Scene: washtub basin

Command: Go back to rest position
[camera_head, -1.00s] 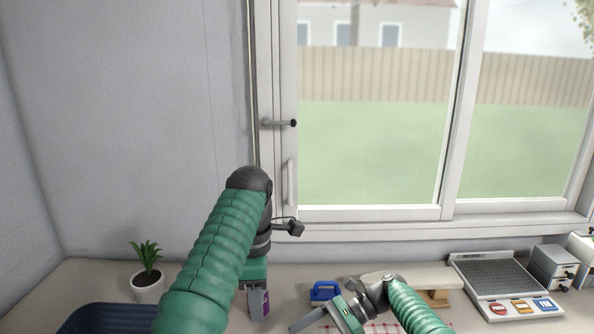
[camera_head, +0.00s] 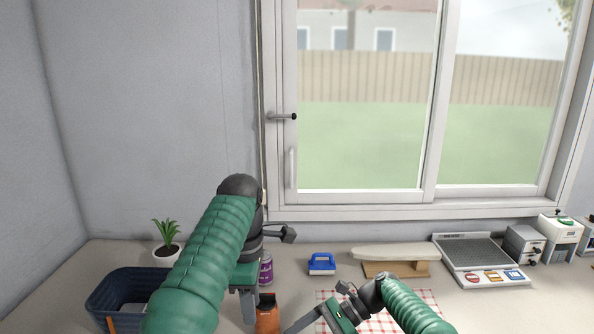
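My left arm comes in from the left in green sleeving. Its gripper (camera_head: 247,308) points down over the counter (camera_head: 215,310), left of an orange item (camera_head: 267,316) and in front of a purple can (camera_head: 266,269). I see its grey fingers nearly edge-on, so their opening is unclear. My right arm reaches in from the bottom right. Its gripper (camera_head: 304,322) points to the lower left over a red-checked cloth (camera_head: 415,298). One grey finger shows and the frame edge cuts the rest. I see nothing held in either gripper.
A dark blue basin (camera_head: 100,303) sits at the lower left by a potted plant (camera_head: 166,252).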

